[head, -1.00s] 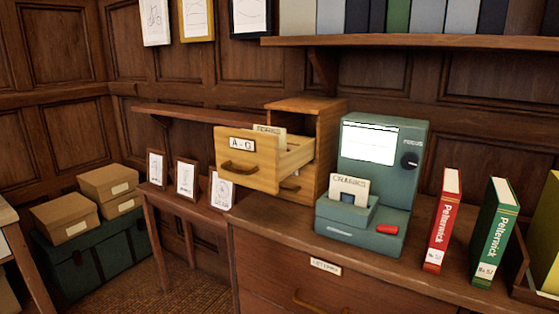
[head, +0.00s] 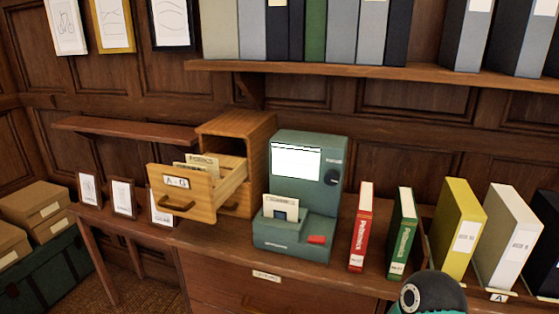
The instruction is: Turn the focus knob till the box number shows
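The focus knob (head: 331,177) is a dark round knob on the right of the green viewer's (head: 327,150) upright face, with a small label above it. The screen (head: 296,162) beside it is white, with only faint marks along its edge; I cannot read a number there. A pale card (head: 279,208) stands upright in the slot at the viewer's front. A red button (head: 317,240) sits on the base. Neither of my grippers shows. A rounded dark and teal part of my arm rises at the bottom edge on the right, apart from the viewer.
Left of the viewer, a wooden card drawer (head: 181,194) marked A-G stands open. To the right stand a red book (head: 361,228), a green book (head: 402,234), a yellow binder (head: 459,230) and a white binder (head: 507,238). A loaded shelf (head: 400,72) runs above.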

